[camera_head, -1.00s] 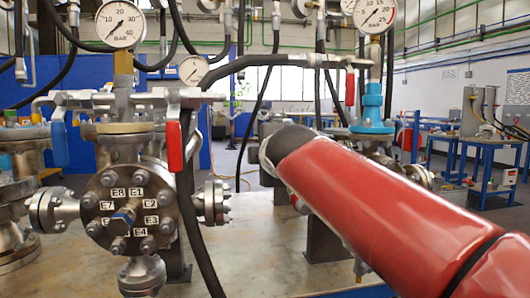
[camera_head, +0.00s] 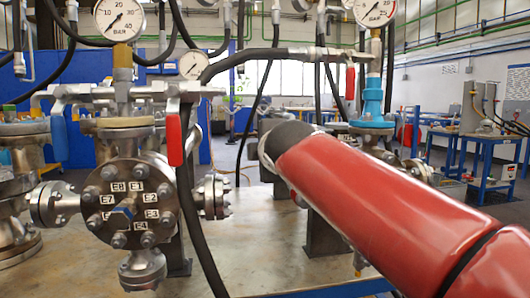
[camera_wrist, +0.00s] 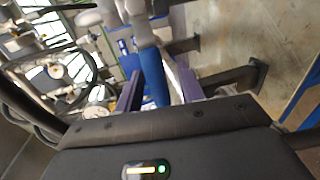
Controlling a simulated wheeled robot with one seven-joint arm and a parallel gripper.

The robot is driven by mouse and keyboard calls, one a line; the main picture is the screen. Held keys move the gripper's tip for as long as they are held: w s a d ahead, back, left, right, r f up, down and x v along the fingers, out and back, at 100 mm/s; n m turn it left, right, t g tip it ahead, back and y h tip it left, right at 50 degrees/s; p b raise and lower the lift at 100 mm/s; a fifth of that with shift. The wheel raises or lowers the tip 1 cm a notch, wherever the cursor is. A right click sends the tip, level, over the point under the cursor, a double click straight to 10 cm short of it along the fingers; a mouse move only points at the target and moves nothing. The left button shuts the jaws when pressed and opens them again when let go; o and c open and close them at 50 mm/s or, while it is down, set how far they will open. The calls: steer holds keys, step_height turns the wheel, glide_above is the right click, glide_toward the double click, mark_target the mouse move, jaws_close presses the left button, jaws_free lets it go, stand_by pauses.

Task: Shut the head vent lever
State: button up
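In the wrist view, my gripper (camera_wrist: 160,86) is open, its two purple fingers on either side of a blue lever handle (camera_wrist: 153,76). A gap seems to show on both sides of the handle, and contact cannot be told. The handle hangs from grey metal fittings (camera_wrist: 125,12). In the head view my gripper is hidden; only my red arm link shows. There, a red lever (camera_head: 174,140) and a blue lever (camera_head: 59,137) hang from the pipework above the left flanged vessel (camera_head: 128,208). Another red lever (camera_head: 350,82) is on the right pipework.
Pressure gauges (camera_head: 120,19) and black hoses (camera_head: 199,235) crowd the space around the vessels. A blue flange (camera_head: 372,122) tops the right vessel, partly covered by my arm. Bare metal bench (camera_head: 245,255) lies in front. Blue workbenches (camera_head: 480,143) stand further back right.

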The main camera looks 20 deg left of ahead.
steer(key=v, duration=0.7)
steer(key=shift+s+d, duration=0.15)
steer(key=shift+s, duration=0.15)
steer(key=shift+r, duration=0.1)
steer(key=s+d+f+m+g+h, duration=0.1)
steer(key=s+d+f+m+h, duration=0.15)
steer(key=d+f+m, duration=0.5)
steer(key=s+d+f+m+g+h, duration=0.15)
steer(key=d+f+m+h, duration=0.25)
steer(key=d+f, duration=0.7)
steer(key=s+d+f+m+g+h, duration=0.1)
steer(key=s+d+f+m+g, duration=0.4)
steer(key=s+d+f+m, duration=0.8)
step_height(320, 180, down, 4)
steer(key=shift+s+d+f+h, duration=0.1)
steer(key=shift+s+d+h, duration=0.25)
steer(key=shift+s+d, duration=0.7)
